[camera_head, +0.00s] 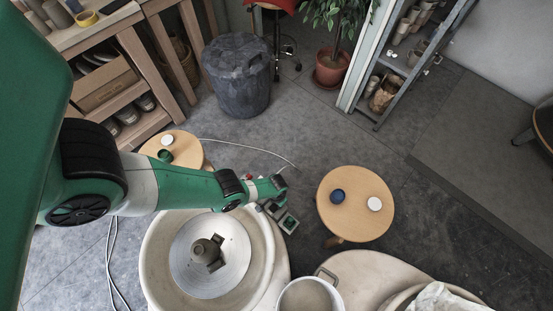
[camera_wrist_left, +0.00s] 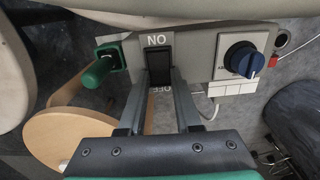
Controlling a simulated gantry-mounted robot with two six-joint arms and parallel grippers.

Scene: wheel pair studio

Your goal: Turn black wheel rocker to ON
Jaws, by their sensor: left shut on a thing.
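In the left wrist view a grey control panel (camera_wrist_left: 203,50) carries a black rocker (camera_wrist_left: 159,58) in its middle. A label reading "NO", which is ON upside down, sits above the rocker, and an OFF label shows below it between my fingers. My left gripper (camera_wrist_left: 160,76) has its fingertips on either side of the rocker, shut on it. How the rocker is tilted is hard to tell. In the head view my left gripper (camera_head: 279,183) is beside the pale potter's wheel, and the rocker cannot be made out. My right gripper is not in view.
On the panel, a green handle (camera_wrist_left: 100,74) is left of the rocker and a blue knob (camera_wrist_left: 243,60) is right. The wheel (camera_head: 157,262) has clay on its metal disc. A round stool (camera_head: 355,223) stands right of it. White cables lie on the floor.

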